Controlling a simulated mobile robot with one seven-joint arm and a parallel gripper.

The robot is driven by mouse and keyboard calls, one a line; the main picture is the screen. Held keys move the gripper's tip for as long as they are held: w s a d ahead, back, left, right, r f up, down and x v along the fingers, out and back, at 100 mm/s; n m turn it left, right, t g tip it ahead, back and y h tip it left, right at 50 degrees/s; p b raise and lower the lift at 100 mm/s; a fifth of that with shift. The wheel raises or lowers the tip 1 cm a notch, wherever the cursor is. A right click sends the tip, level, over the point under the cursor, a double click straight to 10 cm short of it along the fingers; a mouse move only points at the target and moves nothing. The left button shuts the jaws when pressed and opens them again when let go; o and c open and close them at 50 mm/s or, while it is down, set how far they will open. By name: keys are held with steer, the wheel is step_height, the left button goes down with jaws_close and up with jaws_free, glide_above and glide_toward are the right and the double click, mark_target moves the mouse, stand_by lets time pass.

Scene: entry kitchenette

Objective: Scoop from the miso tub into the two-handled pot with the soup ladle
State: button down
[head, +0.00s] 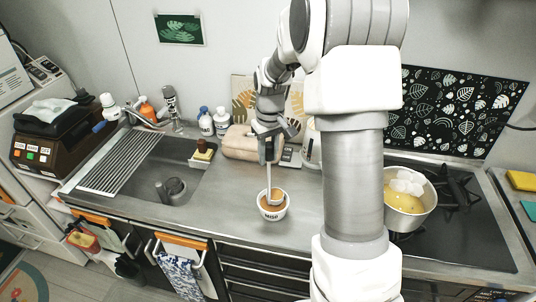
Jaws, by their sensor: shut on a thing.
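The miso tub (271,213) is a small white cup with dark lettering and brown paste inside, upright on the steel counter in the head view. My gripper (268,158) is above the tub, shut on the soup ladle (269,180). The ladle's pale handle runs down into the tub, and its bowl is hidden or hard to make out in the paste. The two-handled pot (424,222) stands on the hob at the right, partly hidden by my arm. It holds something yellow and several white pieces. Its handles are not clear.
A sink (176,186) with a drying rack (119,163) lies to the left. Bottles (206,124) and a beige roll-like object (240,143) stand behind the tub. Counter left of the tub is clear. My arm column stands between tub and hob (456,236).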

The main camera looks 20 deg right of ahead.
mark_target(268, 142)
steer(key=shift+r+p, duration=1.7)
steer(key=shift+r, duration=0.85)
